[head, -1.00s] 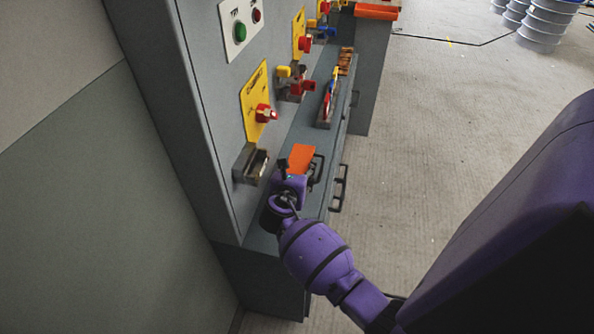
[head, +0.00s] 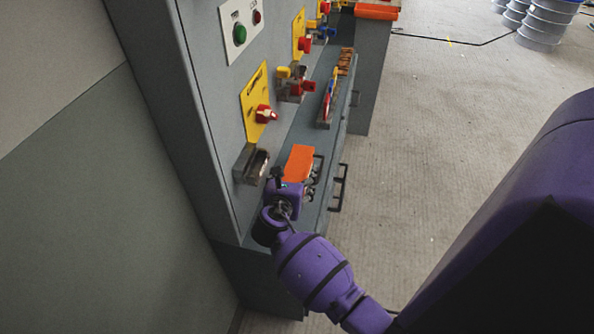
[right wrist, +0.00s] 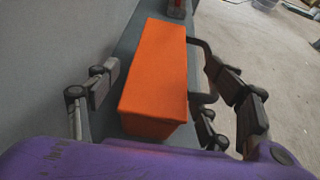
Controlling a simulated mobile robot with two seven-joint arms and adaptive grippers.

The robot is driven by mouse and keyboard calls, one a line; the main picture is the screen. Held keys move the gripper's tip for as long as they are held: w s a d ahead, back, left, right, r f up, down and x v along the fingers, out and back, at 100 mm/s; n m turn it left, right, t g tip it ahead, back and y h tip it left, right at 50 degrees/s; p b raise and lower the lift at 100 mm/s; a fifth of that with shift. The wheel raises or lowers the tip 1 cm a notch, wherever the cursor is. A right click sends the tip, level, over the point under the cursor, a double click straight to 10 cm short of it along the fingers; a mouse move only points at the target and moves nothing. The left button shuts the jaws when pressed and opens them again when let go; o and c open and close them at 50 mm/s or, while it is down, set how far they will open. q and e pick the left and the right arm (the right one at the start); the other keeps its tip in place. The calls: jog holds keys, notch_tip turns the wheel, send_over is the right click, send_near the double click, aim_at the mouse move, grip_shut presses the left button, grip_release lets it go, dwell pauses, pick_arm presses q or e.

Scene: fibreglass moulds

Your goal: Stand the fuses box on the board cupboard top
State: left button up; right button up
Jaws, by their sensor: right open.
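The orange box (head: 299,160), which I take as the fuses box, rests on the narrow grey cupboard top (head: 312,118), in front of the upright panel. In the right wrist view the box (right wrist: 156,70) lies ahead, between the finger pairs, with its long upper face and near end showing. My right gripper (head: 292,186) is at the box's near end. Its fingers are spread wide, with a visible gap on the left side. On the right the fingers overlap the drawer handles in the picture. No label shows on the box. My left gripper is not in view.
The panel carries yellow plates with red knobs (head: 265,114) and a metal socket (head: 251,164) close left of the box. A tray of tools (head: 328,108) stands farther along the top. Black handles (head: 340,187) stick out from the cupboard front. Open floor lies to the right.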

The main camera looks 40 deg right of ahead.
jog(key=v, duration=0.7)
jog(key=shift+r, duration=0.1)
